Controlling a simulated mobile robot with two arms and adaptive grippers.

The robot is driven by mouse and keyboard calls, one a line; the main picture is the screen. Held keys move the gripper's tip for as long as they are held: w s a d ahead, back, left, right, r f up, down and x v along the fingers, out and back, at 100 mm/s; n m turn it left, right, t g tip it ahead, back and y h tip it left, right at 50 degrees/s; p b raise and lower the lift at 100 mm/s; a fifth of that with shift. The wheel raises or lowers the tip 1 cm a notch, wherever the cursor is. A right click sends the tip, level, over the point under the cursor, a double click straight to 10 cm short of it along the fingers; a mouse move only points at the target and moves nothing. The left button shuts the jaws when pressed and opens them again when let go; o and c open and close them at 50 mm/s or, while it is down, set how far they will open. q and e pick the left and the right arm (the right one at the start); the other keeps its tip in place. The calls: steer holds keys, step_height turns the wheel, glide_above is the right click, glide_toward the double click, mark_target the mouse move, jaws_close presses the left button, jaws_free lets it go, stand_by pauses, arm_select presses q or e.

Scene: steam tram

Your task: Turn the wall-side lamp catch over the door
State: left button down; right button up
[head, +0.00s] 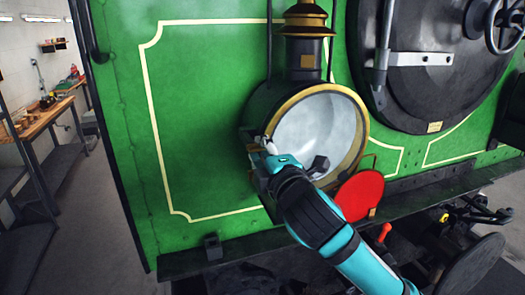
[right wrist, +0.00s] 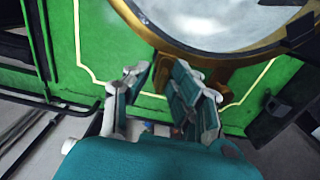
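The lamp (head: 318,122), with a brass rim and pale glass door, is mounted on the green tram front. It also shows at the top of the right wrist view (right wrist: 215,18). My right gripper (head: 262,152) is at the lamp's lower left edge, on the workshop-wall side. In the right wrist view its two fingers (right wrist: 162,82) stand apart, with a gap between them. A small brass piece (right wrist: 200,70) at the rim is partly behind the right finger. I cannot tell whether it is the catch or whether a finger touches it. My left gripper is not in view.
A red disc (head: 360,194) is just right of my right arm, below the lamp. A dark ledge (head: 225,252) runs under the lamp. The round smokebox door (head: 428,95) is at the right. A workbench (head: 38,122) stands by the wall, far left.

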steer(key=shift+o, duration=0.3)
steer(key=shift+f, duration=0.1)
steer(key=shift+s, duration=0.1)
steer(key=v, duration=1.2)
